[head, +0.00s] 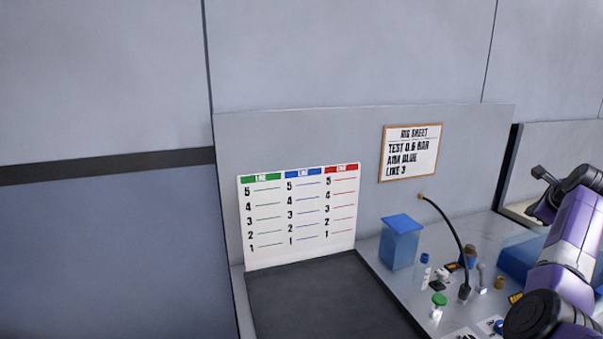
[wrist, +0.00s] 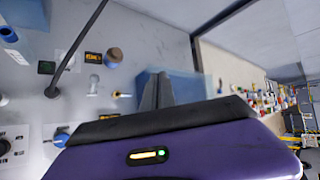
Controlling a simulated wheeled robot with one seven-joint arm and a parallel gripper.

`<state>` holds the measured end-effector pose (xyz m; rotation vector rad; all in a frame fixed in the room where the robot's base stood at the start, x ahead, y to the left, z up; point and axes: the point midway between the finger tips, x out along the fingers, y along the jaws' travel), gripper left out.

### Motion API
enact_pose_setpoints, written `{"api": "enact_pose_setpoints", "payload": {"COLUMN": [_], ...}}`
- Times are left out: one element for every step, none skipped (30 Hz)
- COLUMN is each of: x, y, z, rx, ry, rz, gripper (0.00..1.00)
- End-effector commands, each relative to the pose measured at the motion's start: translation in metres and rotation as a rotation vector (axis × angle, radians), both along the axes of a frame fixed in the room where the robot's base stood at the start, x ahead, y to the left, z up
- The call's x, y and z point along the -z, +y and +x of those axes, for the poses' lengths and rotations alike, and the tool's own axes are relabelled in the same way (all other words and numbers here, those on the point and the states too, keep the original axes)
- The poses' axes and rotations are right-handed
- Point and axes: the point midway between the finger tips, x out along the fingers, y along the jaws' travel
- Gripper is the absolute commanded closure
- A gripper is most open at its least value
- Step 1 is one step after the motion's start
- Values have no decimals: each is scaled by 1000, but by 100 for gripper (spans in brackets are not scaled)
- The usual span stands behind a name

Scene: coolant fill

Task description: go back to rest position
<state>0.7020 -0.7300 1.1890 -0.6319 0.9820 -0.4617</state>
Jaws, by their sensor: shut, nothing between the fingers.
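My gripper (wrist: 158,88) shows in the wrist view as two dark fingers close together above the purple wrist housing. It is shut with nothing between the fingers. It is in the air in front of a blue translucent bin (wrist: 190,85). In the head view my purple arm is at the right edge, raised over the right side of the bench. The fingers cannot be made out clearly there.
The bench holds a blue-lidded container (head: 401,243), a black curved hose (head: 461,245), a blue-capped bottle (head: 422,272), a green-capped item (head: 438,304) and small fittings. A line chart (head: 300,215) and a rig sheet (head: 410,152) are on the panel. The dark surface (head: 320,300) at left is clear.

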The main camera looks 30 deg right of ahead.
Motion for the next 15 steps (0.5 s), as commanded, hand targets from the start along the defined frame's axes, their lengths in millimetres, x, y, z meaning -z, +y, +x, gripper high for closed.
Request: {"api": "enact_pose_setpoints", "payload": {"x": [6, 7, 10, 13, 16, 20, 25, 29, 35, 39, 44, 50, 54, 59, 65], "y": [-1, -2, -2, 0, 2, 7, 11, 16, 25, 32, 40, 53, 62, 72, 86], "z": [-3, -4, -6, -7, -7, -7, -7, -6, -5, -3, -2, 0, 2, 4, 6], "rx": [-22, -38, -59, -75, -90, -114, -131, -150, -176, -197, -217, -245, -265, -286, -314], "ry": [46, 78, 120, 154, 188, 234, 270, 308, 358, 396, 433, 482, 517, 551, 595], "rz": [-86, -146, -219, -271, -321, -389, -440, -492, -559, -609, -657, -722, -767, -814, -873], "gripper": [100, 100, 100, 100, 100, 100, 100, 100, 100, 100, 100, 100, 100, 100, 100]}}
